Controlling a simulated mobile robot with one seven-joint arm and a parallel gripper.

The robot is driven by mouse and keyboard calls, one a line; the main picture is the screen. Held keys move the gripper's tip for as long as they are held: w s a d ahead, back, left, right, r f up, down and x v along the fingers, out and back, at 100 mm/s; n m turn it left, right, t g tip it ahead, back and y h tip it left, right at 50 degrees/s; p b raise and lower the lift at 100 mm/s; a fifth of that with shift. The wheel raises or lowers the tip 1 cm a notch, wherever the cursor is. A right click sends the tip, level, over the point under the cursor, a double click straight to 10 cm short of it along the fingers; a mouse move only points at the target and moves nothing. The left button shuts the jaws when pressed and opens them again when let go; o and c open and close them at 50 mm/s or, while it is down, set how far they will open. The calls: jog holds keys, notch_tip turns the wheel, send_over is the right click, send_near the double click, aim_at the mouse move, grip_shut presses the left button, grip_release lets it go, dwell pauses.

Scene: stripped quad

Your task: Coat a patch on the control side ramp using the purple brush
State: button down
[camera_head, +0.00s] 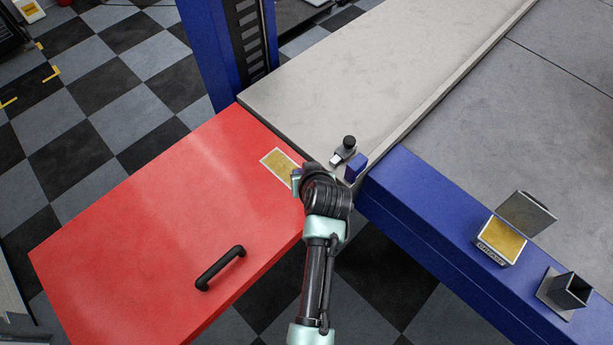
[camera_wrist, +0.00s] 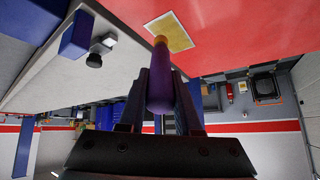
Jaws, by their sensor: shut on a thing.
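The red ramp (camera_head: 150,220) slopes out at the left of the head view and fills the top of the wrist view (camera_wrist: 250,35). A yellowish patch (camera_head: 278,160) with a pale border lies on it near the grey deck; it also shows in the wrist view (camera_wrist: 172,33). My gripper (camera_wrist: 161,76) is shut on the purple brush (camera_wrist: 159,90), whose orange end points at the patch's lower edge. Whether the brush touches the patch I cannot tell. In the head view my wrist hides the brush and part of the patch.
A black handle (camera_head: 219,268) stands on the ramp. A blue block (camera_head: 355,168) and a black knob (camera_head: 349,142) sit close to my wrist. An open grease tin (camera_head: 502,240) and a square holder (camera_head: 568,290) stand on the blue beam (camera_head: 430,205). A blue post (camera_head: 215,50) rises behind.

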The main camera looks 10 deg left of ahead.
jog(key=shift+r+p, duration=1.15)
jog(key=shift+r, duration=0.7)
jog(key=shift+d, duration=0.1)
jog(key=shift+f, duration=0.1)
